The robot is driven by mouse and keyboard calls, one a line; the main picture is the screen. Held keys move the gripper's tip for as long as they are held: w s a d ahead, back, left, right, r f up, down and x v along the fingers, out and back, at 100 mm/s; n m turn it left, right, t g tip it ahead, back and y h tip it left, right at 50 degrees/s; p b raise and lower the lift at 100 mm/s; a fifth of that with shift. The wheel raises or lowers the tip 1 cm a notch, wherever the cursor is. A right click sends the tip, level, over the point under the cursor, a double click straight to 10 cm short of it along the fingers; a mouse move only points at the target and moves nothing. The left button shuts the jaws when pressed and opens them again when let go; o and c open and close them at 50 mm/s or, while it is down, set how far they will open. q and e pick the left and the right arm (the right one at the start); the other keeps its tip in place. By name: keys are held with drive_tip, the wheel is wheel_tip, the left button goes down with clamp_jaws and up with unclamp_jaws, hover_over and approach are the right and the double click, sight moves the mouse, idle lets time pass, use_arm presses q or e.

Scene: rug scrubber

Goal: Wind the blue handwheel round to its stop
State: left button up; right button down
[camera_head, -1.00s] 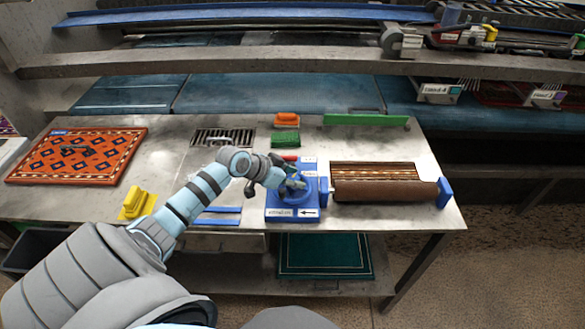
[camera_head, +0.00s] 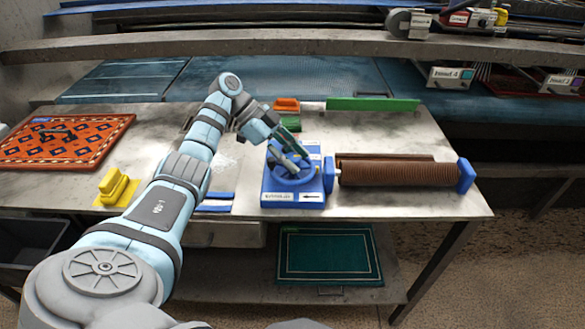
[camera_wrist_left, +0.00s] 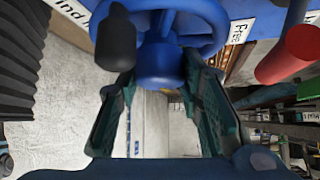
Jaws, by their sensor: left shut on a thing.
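The blue handwheel (camera_head: 292,183) sits on a blue base with a white label and a left-pointing arrow, near the table's front. My left gripper (camera_head: 298,163) comes down on it from the upper left. In the left wrist view the fingers stand either side of the wheel's blue hub (camera_wrist_left: 158,66) and are shut on the handwheel; the exact contact is hard to see. A dark knob (camera_wrist_left: 115,40) stands up from the wheel. A red-ended lever (camera_wrist_left: 290,55) is beside it. Right of the base is a ribbed brown roll (camera_head: 398,174) between blue end pieces. My right gripper is out of view.
A yellow brush (camera_head: 117,187) and an orange patterned rug (camera_head: 60,142) lie to the left. An orange-handled brush (camera_head: 287,105) and a long green bar (camera_head: 373,104) lie behind. Bare steel table shows left of the base.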

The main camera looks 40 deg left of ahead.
use_arm(q)
drive_tip(key=shift+f+m+g+h+b, duration=0.15)
drive_tip(key=shift+m+g+h+b, duration=0.15)
drive_tip(key=shift+m+g+b, duration=0.75)
drive_tip(key=o, duration=0.9)
drive_tip(key=shift+c, duration=0.2)
